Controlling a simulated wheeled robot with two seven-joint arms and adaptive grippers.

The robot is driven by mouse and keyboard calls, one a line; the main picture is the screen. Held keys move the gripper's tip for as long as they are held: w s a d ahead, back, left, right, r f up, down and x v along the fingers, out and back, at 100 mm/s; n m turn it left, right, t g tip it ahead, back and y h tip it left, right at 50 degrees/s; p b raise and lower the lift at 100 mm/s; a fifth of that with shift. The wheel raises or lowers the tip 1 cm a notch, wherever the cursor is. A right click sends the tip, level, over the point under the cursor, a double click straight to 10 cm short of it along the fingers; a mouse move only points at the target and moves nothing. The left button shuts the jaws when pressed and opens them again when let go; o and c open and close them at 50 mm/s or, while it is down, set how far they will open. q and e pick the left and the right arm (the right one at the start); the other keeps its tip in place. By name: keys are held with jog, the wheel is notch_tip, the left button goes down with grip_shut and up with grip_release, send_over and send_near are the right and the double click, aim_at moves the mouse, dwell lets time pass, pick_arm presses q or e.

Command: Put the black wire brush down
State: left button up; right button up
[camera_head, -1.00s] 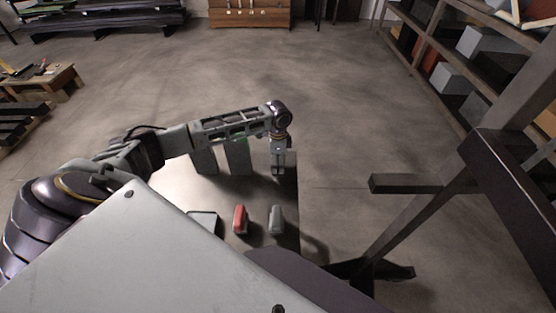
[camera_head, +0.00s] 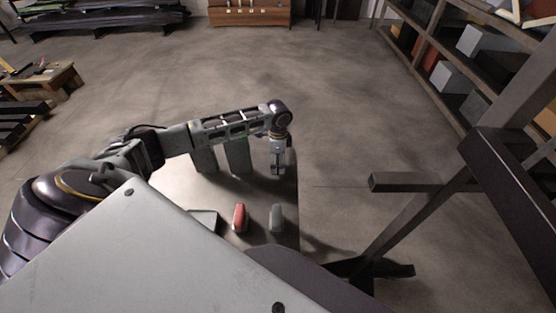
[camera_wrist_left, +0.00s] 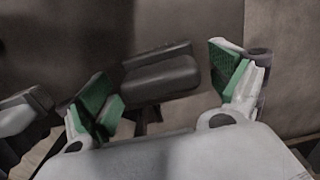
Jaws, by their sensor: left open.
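The black wire brush (camera_wrist_left: 160,75) shows in the left wrist view as a dark, rounded block with a thinner dark part along its upper side. It lies between the two spread green-padded fingers of my left gripper (camera_wrist_left: 165,92), with gaps visible on both sides. In the head view my left gripper (camera_head: 278,171) points down over the far right end of the pale table surface (camera_head: 178,192). There the brush is mostly hidden by the gripper, and I cannot tell its outline. My right gripper is not in view.
A red object (camera_head: 240,217) and a grey object (camera_head: 277,218) stand on the surface nearer me, beside a flat grey item (camera_head: 204,220). Two grey upright blocks, one here (camera_head: 239,158), stand left of the gripper. A dark metal frame (camera_head: 415,213) stands at right.

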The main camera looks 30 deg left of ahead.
pick_arm(q)
jog(key=shift+f+b, duration=0.15)
jog(key=shift+b, duration=0.7)
notch_tip(320, 180, up, 14)
jog(key=shift+w+b, duration=0.4)
jog(key=shift+w, duration=0.05)
jog(key=shift+a, duration=0.1)
dwell(0.4)
